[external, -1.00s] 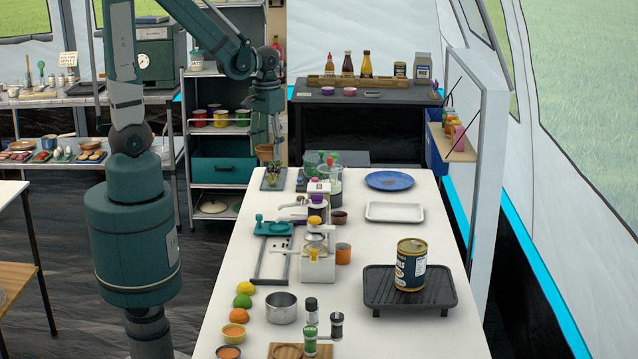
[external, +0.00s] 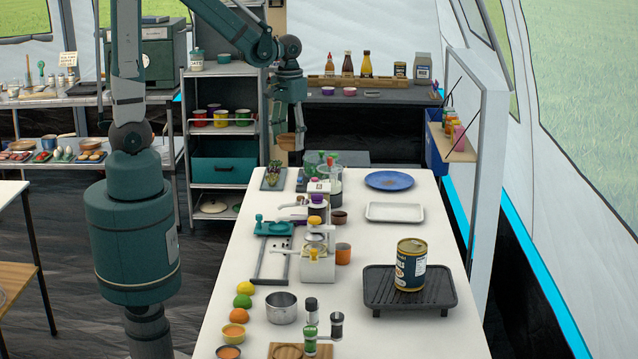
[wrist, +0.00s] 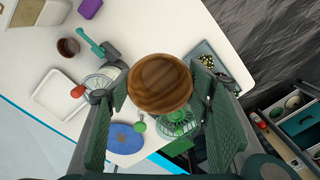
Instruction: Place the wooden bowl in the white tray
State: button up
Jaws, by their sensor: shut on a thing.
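My gripper (external: 291,128) is shut on the wooden bowl (external: 287,141) and holds it in the air above the far left end of the white table. In the wrist view the round brown bowl (wrist: 160,82) sits between the two green fingers, and its grain shows. The white tray (external: 395,212) is a shallow rectangle lying on the right side of the table, in front of the blue plate. It looks empty. In the wrist view the white tray (wrist: 58,94) is at the left, apart from the bowl.
A blue plate (external: 389,181) lies behind the tray. A small brown cup (external: 338,217) stands to its left, near a glass jar (external: 333,183) and other kitchen gear. A can (external: 410,265) stands on a black griddle (external: 378,290) in front. The table around the tray is clear.

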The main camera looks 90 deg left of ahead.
jog(key=w, duration=0.4)
jog(key=w+d+p, duration=0.1)
jog(key=w, duration=0.3)
jog(key=w+d+r, duration=0.1)
jog(key=w, duration=0.3)
jog(key=w+d+p, duration=0.2)
jog(key=w+d, duration=0.2)
jog(key=w, duration=0.7)
jog(key=p, duration=0.1)
send_over(395, 214)
notch_tip(395, 214, down, 6)
jog(key=f, duration=0.1)
jog(key=shift+f, duration=0.2)
jog(key=shift+f, duration=0.1)
jog(key=shift+f+b, duration=0.35)
jog(key=shift+f, duration=2.7)
jog(key=shift+f, duration=1.85)
